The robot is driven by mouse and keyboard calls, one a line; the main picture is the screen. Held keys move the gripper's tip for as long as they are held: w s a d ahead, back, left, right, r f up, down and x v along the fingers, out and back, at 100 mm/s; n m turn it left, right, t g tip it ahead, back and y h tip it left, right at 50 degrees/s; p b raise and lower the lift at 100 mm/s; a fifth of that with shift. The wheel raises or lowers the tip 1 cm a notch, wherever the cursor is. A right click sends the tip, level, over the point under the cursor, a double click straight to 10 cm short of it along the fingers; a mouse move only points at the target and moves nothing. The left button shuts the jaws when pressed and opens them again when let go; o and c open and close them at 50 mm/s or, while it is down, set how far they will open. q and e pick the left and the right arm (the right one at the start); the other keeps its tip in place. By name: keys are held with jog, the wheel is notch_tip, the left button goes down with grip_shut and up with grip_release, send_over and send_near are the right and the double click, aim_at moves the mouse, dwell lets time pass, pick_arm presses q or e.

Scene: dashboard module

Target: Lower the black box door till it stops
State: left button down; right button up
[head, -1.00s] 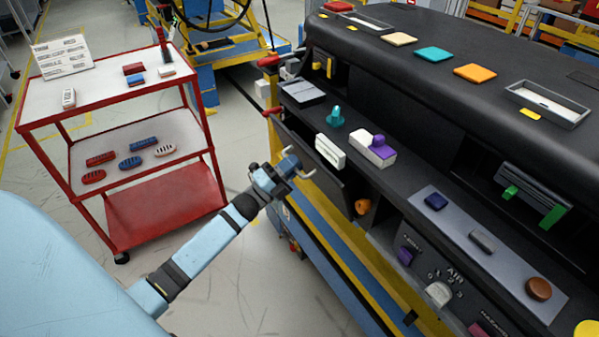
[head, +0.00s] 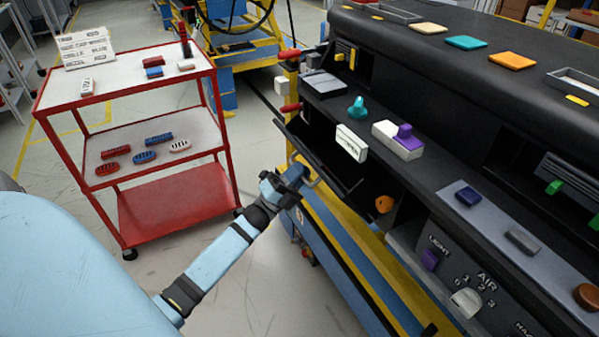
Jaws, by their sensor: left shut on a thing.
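The black box door (head: 318,158) is a dark panel at the left end of the dashboard. It hangs tilted outward, its upper edge away from the opening, and a dark gap shows behind it. My left gripper (head: 309,179) is at the outer face of the door, near its lower right part, shut on what looks like its pale handle. The fingertips are small, and the exact grip is hard to make out. My right gripper is not in view.
The black dashboard (head: 440,75) carries a teal knob (head: 357,108), a white block (head: 351,143) and an orange knob (head: 384,204). A yellow and blue stand (head: 345,235) is below. A red trolley (head: 170,205) stands left, with clear floor between.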

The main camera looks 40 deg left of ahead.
pick_arm(q)
jog(key=c, duration=1.2)
grip_release()
jog(key=shift+f, duration=0.1)
jog(key=v, duration=1.3)
jog(key=shift+s+a+f, duration=0.2)
jog(key=shift+s+f, duration=0.05)
jog(key=shift+s, duration=0.05)
